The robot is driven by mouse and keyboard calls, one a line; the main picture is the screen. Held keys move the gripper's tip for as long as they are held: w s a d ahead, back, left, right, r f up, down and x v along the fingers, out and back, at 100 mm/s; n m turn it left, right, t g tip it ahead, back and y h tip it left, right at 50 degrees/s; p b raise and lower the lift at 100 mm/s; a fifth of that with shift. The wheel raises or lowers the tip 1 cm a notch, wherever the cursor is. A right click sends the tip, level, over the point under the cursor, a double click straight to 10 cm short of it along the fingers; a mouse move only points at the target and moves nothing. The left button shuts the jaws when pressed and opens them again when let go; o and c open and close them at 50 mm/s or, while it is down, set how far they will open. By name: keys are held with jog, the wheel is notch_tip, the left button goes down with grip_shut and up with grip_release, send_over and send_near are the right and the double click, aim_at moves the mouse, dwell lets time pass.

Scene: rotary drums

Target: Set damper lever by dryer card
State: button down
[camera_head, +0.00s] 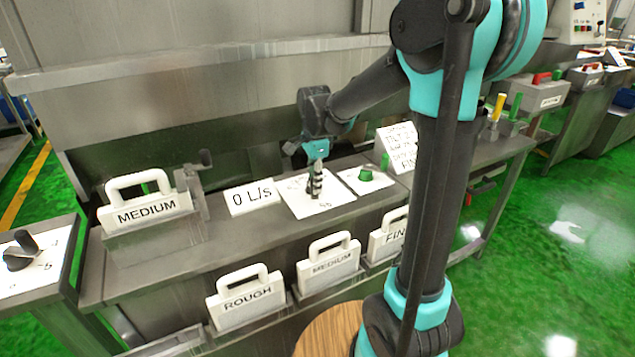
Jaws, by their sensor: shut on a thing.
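My gripper (315,184) points down at the white damper plate (332,208) on the steel bench and is shut on the damper lever, which is mostly hidden by the fingers. A "45" mark shows at the plate's front edge; the other marks are too small or covered. The lever's exact angle cannot be read.
A "0 L/s" sign (252,197) lies left of the plate; a green knob (366,174) is right of it.

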dwell(0.4)
jog(key=c, duration=1.3)
grip_release()
notch_tip(320, 180, up, 12)
jog(key=s+d+f+n+t, duration=0.2)
jog(key=s+d+f+n, duration=0.4)
jog(key=s+f, duration=0.3)
jog(key=s+d+f+n+t, duration=0.2)
jog(key=s+d+f+n, duration=0.4)
jog(key=f, duration=0.6)
jog(key=s+n, duration=0.2)
jog(key=s, duration=0.1)
jog(key=shift+d+n, duration=0.2)
jog(key=shift+n, duration=0.2)
